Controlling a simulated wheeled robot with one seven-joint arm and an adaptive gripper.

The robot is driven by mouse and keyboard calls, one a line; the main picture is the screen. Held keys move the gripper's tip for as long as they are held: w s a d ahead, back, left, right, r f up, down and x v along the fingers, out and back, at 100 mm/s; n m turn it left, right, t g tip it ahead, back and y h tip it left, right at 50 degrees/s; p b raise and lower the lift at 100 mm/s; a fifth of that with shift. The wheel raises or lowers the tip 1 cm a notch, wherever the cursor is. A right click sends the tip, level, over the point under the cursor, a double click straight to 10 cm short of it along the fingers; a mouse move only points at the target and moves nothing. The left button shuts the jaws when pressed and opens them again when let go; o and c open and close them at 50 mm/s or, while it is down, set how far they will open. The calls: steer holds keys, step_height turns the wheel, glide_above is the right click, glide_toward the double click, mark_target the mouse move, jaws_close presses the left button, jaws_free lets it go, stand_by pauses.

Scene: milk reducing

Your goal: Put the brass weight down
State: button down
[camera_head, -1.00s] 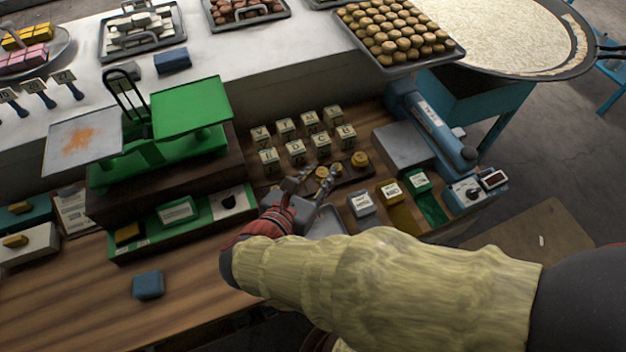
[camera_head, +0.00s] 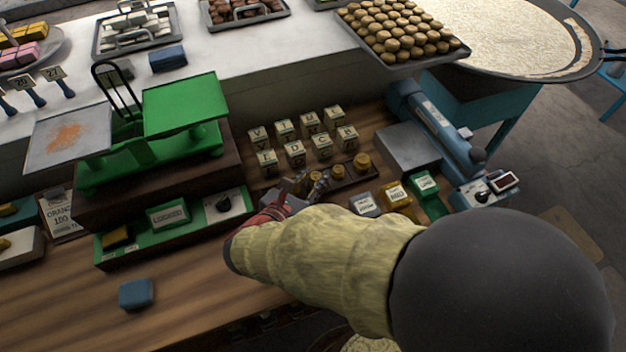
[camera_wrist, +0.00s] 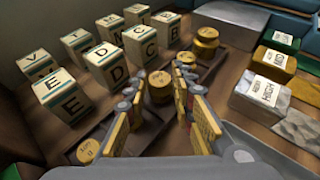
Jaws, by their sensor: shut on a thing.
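My gripper (camera_head: 311,183) is low over the dark wooden weight rack (camera_head: 352,179) on the work table. In the wrist view my gripper (camera_wrist: 158,92) has its fingers on either side of a round brass weight (camera_wrist: 160,80) and is shut on it. The weight is upright and at the rack; I cannot tell whether its base touches the wood. A larger brass weight (camera_wrist: 205,41) stands at the rack's far end, and it also shows in the head view (camera_head: 362,163). Another brass weight (camera_wrist: 88,150) sits at the near left, partly cut off by my finger.
Several lettered blocks (camera_head: 294,153) stand just behind the rack. Grey, yellow and green labelled boxes (camera_head: 397,195) are to its right. A green balance scale (camera_head: 150,150) stands at left. A blue block (camera_head: 136,294) lies on clear table at front left.

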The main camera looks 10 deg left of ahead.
steer(key=c, duration=1.5)
jaws_free()
steer(key=shift+f, duration=0.1)
steer(key=shift+r, duration=0.2)
steer(key=p+v, duration=0.4)
steer(key=v, duration=0.8)
steer(key=shift+s, duration=0.1)
